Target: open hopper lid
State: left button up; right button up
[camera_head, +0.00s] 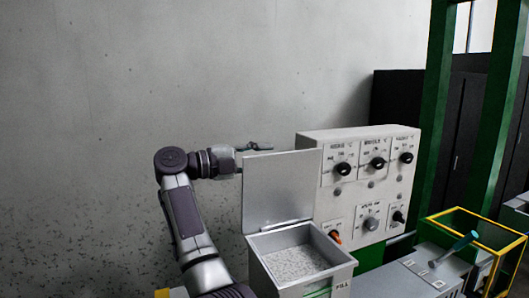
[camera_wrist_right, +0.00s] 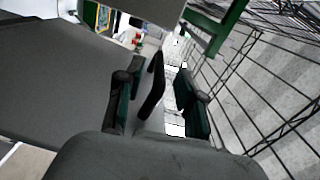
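The hopper (camera_head: 302,277) is a pale box holding grey granules. Its flat grey lid (camera_head: 278,187) stands upright at the back edge, so the hopper's mouth is uncovered. My right gripper (camera_head: 258,147) is at the top left of the lid, partly hidden behind it. In the right wrist view the gripper's fingers (camera_wrist_right: 160,100) are apart, with a dark bar-shaped handle (camera_wrist_right: 153,85) between them. I see gaps between the handle and the fingers. A large grey panel beside it, seemingly the lid (camera_wrist_right: 55,90), fills the left. My left gripper is out of view.
A white control panel (camera_head: 357,205) with several black knobs stands close to the right of the lid. A yellow-edged bin (camera_head: 484,228) and green posts (camera_head: 435,110) are further right. The wall behind my arm is bare. A wire mesh (camera_wrist_right: 260,90) is at the wrist view's right.

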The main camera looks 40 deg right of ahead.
jog(key=shift+s+d, duration=0.1)
jog(key=shift+d, duration=0.25)
grip_shut()
